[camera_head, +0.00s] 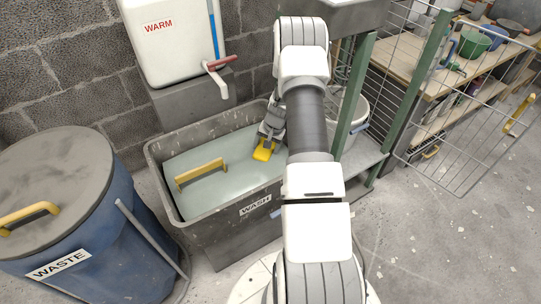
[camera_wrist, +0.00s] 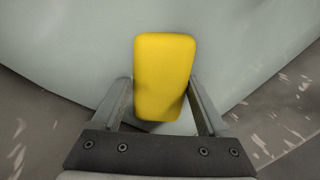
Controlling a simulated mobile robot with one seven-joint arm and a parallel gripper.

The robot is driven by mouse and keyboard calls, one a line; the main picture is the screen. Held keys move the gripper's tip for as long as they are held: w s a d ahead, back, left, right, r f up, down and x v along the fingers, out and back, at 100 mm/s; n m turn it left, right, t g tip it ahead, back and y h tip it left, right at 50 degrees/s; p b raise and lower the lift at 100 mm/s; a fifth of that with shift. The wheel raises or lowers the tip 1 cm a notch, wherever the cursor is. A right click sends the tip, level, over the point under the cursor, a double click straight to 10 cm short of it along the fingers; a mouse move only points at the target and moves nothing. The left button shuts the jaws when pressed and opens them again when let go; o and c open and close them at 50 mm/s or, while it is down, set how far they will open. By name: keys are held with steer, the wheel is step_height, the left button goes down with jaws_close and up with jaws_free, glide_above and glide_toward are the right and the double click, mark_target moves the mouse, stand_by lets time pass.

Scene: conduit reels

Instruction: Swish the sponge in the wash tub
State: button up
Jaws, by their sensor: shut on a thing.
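The yellow sponge (camera_wrist: 164,75) is between the two fingers of my gripper (camera_wrist: 161,100), which is shut on it. In the head view the sponge (camera_head: 264,150) shows at the right part of the wash tub, just below my gripper (camera_head: 267,138). My arm hides the tub's right end.
A yellow handle (camera_head: 201,174) lies across the tub's left part. A white WARM tank (camera_head: 172,45) with a red-handled tap (camera_head: 219,68) stands behind. A blue WASTE bin (camera_head: 95,255) is at left. A wire gate (camera_head: 470,110) and workbench (camera_head: 425,75) are at right.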

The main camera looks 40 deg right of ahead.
steer(key=shift+w+d, duration=0.1)
steer(key=shift+w, duration=0.9)
steer(key=shift+s, duration=1.8)
step_height(320, 180, up, 18)
steer(key=p, duration=1.1)
steer(key=shift+r, duration=0.2)
steer(key=shift+s+a, duration=0.15)
steer(key=shift+a, duration=0.05)
